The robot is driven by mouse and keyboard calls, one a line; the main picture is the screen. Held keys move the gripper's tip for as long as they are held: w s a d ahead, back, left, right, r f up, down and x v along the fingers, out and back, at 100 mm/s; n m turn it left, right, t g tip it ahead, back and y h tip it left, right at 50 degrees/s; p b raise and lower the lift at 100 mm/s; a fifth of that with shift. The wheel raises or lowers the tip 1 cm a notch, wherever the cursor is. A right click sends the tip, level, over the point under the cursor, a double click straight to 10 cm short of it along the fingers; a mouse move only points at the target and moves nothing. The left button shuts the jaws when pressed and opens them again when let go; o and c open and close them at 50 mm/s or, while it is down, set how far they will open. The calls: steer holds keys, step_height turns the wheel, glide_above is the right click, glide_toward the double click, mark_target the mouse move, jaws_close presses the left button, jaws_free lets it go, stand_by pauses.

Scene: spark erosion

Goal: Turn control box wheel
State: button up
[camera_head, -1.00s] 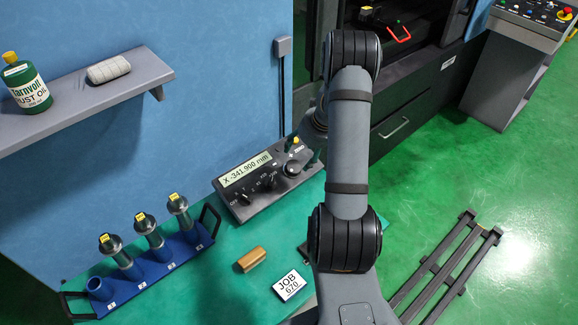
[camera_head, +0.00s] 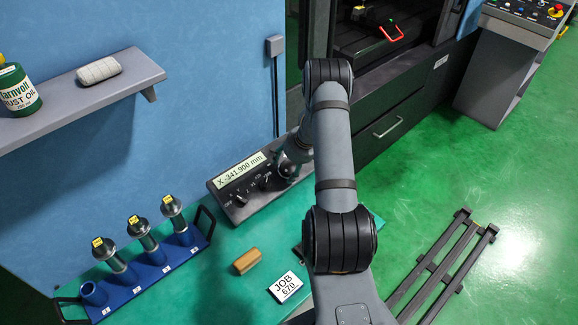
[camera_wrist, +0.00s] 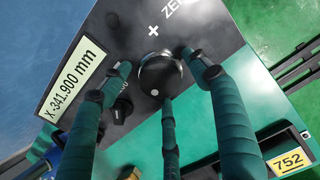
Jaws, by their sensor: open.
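The control box (camera_head: 252,205) is a dark panel on the green bench, with a display (camera_head: 240,168) reading X -341.900 mm. Its wheel (camera_wrist: 159,76) is a round black knob with a silver rim and a white dot, near the middle of the wrist view. My gripper (camera_wrist: 155,72) is open, its green fingers spread around the wheel from several sides. Whether any finger touches it I cannot tell. In the head view my arm partly hides the wheel (camera_head: 287,169). Smaller selector knobs (camera_wrist: 122,108) sit to the wheel's left, partly behind a finger.
A blue rack (camera_head: 150,273) with several metal tool holders stands at the left of the bench. A wooden block (camera_head: 247,261) and a JOB 670 card (camera_head: 285,287) lie in front of the box. A shelf (camera_head: 85,95) juts from the blue wall.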

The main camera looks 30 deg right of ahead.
steer(key=c, duration=0.3)
steer(key=c, duration=0.7)
steer(key=shift+c, duration=0.9)
steer(key=shift+w+n+b, duration=0.1)
steer(key=shift+n+b, duration=0.2)
steer(key=shift+b, duration=0.05)
steer(key=n+b, duration=0.3)
steer(key=shift+f+n, duration=0.15)
steer(key=shift+n, duration=0.15)
steer(key=n+b, duration=1.2)
steer(key=shift+n, duration=0.4)
steer(key=n+b, duration=0.4)
steer(key=shift+n, duration=0.3)
steer(key=shift+a, duration=0.1)
